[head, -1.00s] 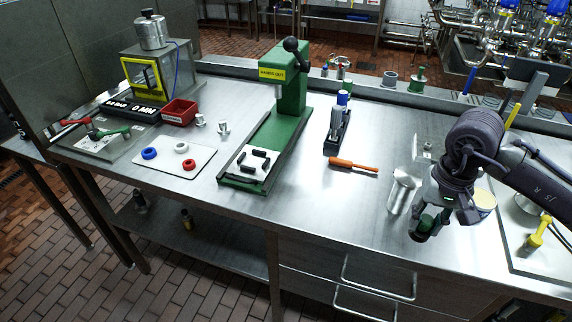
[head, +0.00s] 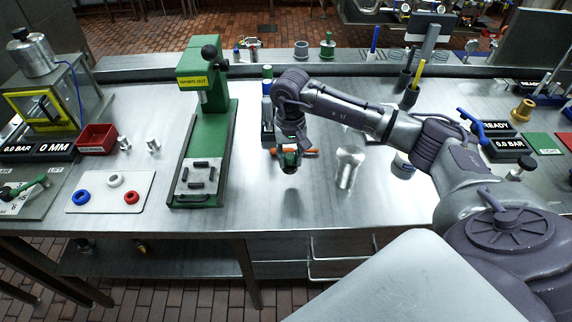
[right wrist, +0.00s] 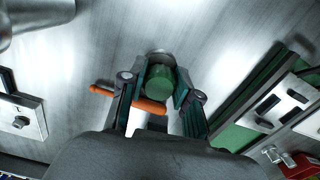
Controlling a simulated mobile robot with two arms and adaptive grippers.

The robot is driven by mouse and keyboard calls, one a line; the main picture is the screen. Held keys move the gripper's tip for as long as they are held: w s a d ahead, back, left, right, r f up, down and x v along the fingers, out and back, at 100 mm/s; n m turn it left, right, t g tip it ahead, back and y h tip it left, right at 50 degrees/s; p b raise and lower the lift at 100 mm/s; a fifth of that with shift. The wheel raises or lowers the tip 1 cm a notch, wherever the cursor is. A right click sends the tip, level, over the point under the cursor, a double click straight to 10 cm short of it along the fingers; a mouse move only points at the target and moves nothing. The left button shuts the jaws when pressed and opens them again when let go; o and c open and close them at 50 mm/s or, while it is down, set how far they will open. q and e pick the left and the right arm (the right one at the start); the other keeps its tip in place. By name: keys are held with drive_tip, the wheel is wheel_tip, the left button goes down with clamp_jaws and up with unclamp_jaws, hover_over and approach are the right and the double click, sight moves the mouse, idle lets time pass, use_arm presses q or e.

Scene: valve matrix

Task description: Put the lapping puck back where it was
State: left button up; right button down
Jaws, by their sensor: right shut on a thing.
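My right gripper (head: 289,150) is shut on a short green knobbed piece, which I take to be the lapping puck (head: 291,161). It is held above the bench, to the right of the green press. In the right wrist view my right gripper (right wrist: 161,88) has one finger on each side of the puck's green cylindrical part (right wrist: 160,83). A grey round edge shows just beyond it. The puck's underside is hidden. My left gripper is not in view.
An orange-handled tool (right wrist: 150,105) lies on the bench below the gripper. The green press (head: 205,125) stands left and a steel cylinder (head: 348,167) right. A green-topped piece (head: 327,45) sits on the back ledge.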

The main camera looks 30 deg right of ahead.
sight(289, 167)
wheel_tip(289, 167, down, 4)
drive_tip(key=shift+a+r+p, duration=0.15)
drive_tip(key=shift+p, duration=0.5)
drive_tip(key=shift+f, duration=0.25)
drive_tip(key=shift+w+f+b, duration=0.1)
drive_tip(key=shift+f+b, duration=0.1)
drive_tip(key=shift+b, duration=0.2)
drive_tip(key=c, duration=0.8)
unclamp_jaws()
drive_tip(key=shift+r, duration=0.1)
drive_tip(key=shift+c, duration=0.2)
drive_tip(key=shift+r+p, duration=0.15)
drive_tip(key=shift+p, duration=0.15)
drive_tip(key=shift+r, duration=0.2)
wheel_tip(289, 167, up, 11)
drive_tip(key=b, duration=0.4)
drive_tip(key=shift+f, duration=0.2)
drive_tip(key=shift+r, duration=0.5)
